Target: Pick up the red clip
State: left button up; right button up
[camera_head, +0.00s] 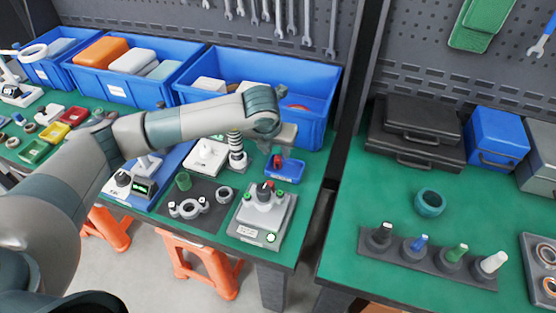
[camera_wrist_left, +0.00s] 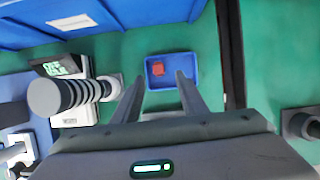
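The red clip (camera_wrist_left: 157,68) lies in a small blue tray (camera_wrist_left: 182,62) on the green bench top. In the head view, the clip (camera_head: 277,161) shows only as a small red patch in the blue tray (camera_head: 291,172), close by my left gripper. In the left wrist view, my left gripper (camera_wrist_left: 160,77) is open and empty. Its two fingers point toward the tray, with the clip beyond their tips and roughly between them. I cannot tell the exact height of the fingers above the tray. My right gripper is not in view.
A large blue bin (camera_head: 322,85) stands behind the tray. A white device with a coiled column (camera_head: 237,153) stands left of it, and a grey test device (camera_head: 262,213) stands in front. A gap separates this bench from the right bench (camera_head: 350,255).

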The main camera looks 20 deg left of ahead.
aim_at(277, 158)
pick_arm(q)
jog(key=shift+w+f+p, duration=0.2)
jog(key=shift+f+p, duration=0.3)
jog(key=shift+p, duration=0.1)
jog(key=p+x, duration=0.1)
jog(key=x, duration=0.2)
jog(key=shift+s+a, duration=0.1)
jog(key=shift+w+f+p, duration=0.2)
jog(key=shift+f+p, duration=0.15)
jog(key=shift+f, duration=0.25)
grip_shut()
